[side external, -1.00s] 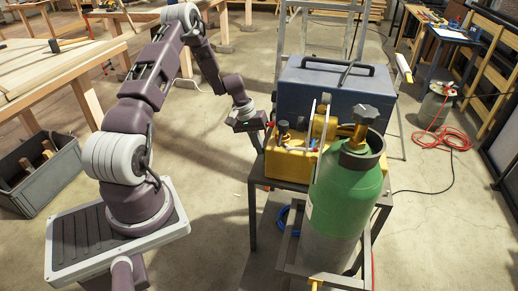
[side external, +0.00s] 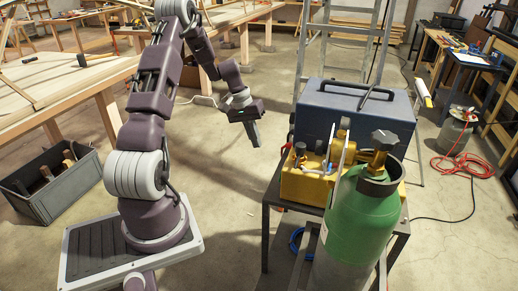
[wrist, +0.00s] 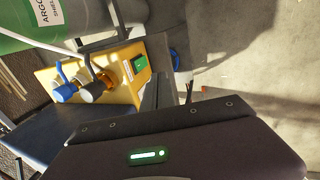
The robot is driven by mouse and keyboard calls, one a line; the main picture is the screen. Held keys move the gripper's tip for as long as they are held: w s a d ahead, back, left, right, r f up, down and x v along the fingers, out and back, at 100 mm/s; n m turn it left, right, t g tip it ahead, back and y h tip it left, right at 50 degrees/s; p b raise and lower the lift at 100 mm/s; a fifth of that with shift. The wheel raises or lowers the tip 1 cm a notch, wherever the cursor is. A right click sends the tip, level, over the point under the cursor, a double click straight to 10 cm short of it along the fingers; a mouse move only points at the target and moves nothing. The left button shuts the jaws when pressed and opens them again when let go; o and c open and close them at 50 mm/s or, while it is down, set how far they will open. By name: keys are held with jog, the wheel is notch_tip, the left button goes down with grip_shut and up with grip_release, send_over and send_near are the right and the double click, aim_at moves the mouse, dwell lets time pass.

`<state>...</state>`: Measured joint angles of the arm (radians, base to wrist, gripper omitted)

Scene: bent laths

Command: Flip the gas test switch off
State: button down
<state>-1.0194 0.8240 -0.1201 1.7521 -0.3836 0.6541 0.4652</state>
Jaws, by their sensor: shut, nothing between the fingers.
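The yellow unit (side external: 305,185) stands on a dark metal stand in front of a blue case. In the wrist view its panel (wrist: 52,80) carries a blue-handled fitting (wrist: 66,88), a dark knob (wrist: 92,92), an orange round part (wrist: 127,68) and a small green block (wrist: 139,63). I cannot make out which part is the gas test switch, or its position. My gripper (side external: 256,141) is shut and empty, pointing down in the air left of the unit, apart from it. In the wrist view its fingers (wrist: 158,48) reach past the panel's edge.
A green gas cylinder (side external: 365,215) stands close in front of the unit. The blue case (side external: 350,115) sits behind, with a ladder (side external: 375,50) beyond. A grey crate (side external: 50,185) lies on the floor at left. Open floor lies between my base and the stand.

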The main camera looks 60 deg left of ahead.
jog(key=x, duration=0.8)
jog(key=w+d+x, duration=0.1)
jog(key=x, duration=0.3)
jog(key=shift+w+r, duration=0.15)
jog(key=shift+w+d, duration=0.4)
jog(key=shift+w, duration=0.05)
jog(key=shift+w+d+f, duration=0.2)
jog(key=shift+d+f, duration=0.05)
